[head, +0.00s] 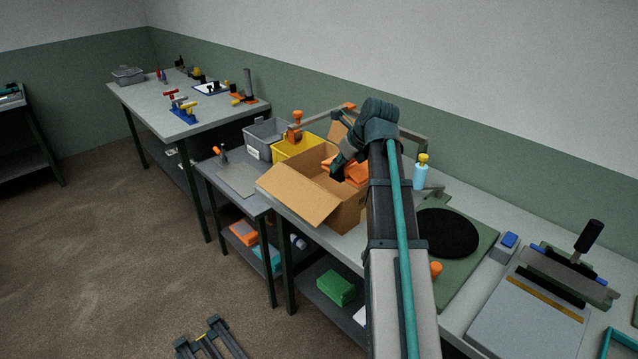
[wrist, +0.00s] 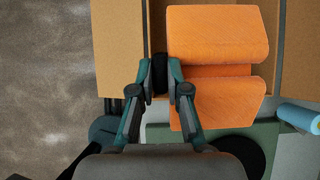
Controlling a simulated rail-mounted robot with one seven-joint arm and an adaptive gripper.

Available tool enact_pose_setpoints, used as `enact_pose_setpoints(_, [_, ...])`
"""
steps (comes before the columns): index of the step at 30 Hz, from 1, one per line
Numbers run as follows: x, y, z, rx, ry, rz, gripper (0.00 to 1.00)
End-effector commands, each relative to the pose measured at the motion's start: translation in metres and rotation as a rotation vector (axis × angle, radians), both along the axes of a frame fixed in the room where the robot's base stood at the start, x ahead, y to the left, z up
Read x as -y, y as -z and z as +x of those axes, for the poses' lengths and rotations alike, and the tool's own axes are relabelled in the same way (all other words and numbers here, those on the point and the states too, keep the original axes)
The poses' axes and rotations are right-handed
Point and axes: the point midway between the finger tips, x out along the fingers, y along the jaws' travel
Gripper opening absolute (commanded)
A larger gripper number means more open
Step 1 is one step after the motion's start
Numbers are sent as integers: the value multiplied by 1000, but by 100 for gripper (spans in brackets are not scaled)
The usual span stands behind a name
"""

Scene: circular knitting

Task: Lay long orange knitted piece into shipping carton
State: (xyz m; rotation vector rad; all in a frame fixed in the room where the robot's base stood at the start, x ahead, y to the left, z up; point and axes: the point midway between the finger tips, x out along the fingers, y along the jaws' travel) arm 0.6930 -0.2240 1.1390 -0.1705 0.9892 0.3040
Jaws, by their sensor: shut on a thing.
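The long orange knitted piece (wrist: 215,35) looks folded, with a groove across it. My gripper (wrist: 161,78) is shut at its left edge in the wrist view; the grip itself is hard to see. In the head view the orange piece (head: 354,172) shows beside my gripper (head: 338,168), at the mouth of the open shipping carton (head: 345,213). The carton also shows in the wrist view (wrist: 121,45), behind the piece. Whether the piece touches the carton is unclear. My arm hides the carton's right side in the head view.
A yellow bin (head: 292,149) and a grey bin (head: 265,136) stand behind the carton. A blue bottle (head: 420,176) and a green mat (head: 484,246) with a black disc (head: 446,232) are to its right. A carton flap (head: 297,202) sticks out at the front left.

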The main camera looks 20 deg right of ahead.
Motion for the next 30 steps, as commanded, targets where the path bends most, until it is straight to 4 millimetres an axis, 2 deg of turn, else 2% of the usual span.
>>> enact_pose_setpoints(1, [1,1,15,-3,-2,2,0])
enact_pose_setpoints(6, [1,18,53,-3,-2,0,0])
enact_pose_setpoints(12, [0,50,81,-3,-1,0,0])
enact_pose_setpoints(16, [-1,66,93,-1,0,0,0])
enact_pose_setpoints(26, [-1,82,106,-1,0,0,0])
enact_pose_setpoints(30, [-1,101,106,-1,1,0,0])
